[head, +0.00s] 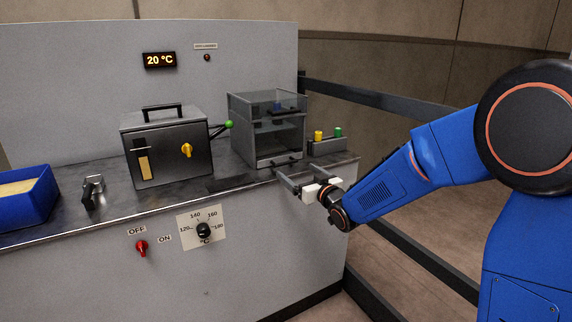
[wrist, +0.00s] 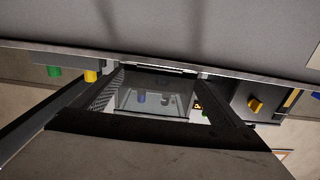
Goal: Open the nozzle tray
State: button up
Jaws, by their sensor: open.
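The nozzle tray looks to be the low front (head: 279,157) of the grey, clear-walled cabinet (head: 252,136) on the bench; a small dark bar shows there. I see no gap, but my gripper's nearness makes it hard to tell whether it is shut. My gripper (head: 292,172) is open and empty, its two fingers pointing left toward the cabinet's lower front. I cannot tell whether they touch the bar. The wrist view shows the cabinet (wrist: 155,82) close up, with a blue piece (wrist: 141,97) and a grey piece (wrist: 166,99) inside.
A metal oven-like box (head: 166,150) with a yellow knob stands left of the cabinet. A small block with yellow and green buttons (head: 327,144) is on its right. A blue bin (head: 26,205) sits at far left. A dark rail (head: 380,97) runs behind at the right.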

aim_at(286, 163)
jog(key=x, duration=0.9)
jog(key=shift+w+a, duration=0.1)
jog(key=shift+c, duration=0.7)
jog(key=c, duration=1.4)
jog(key=v, duration=1.1)
jog(key=shift+s, duration=0.25)
jog(key=o, duration=1.5)
jog(key=shift+d, duration=0.25)
jog(key=shift+o, duration=0.2)
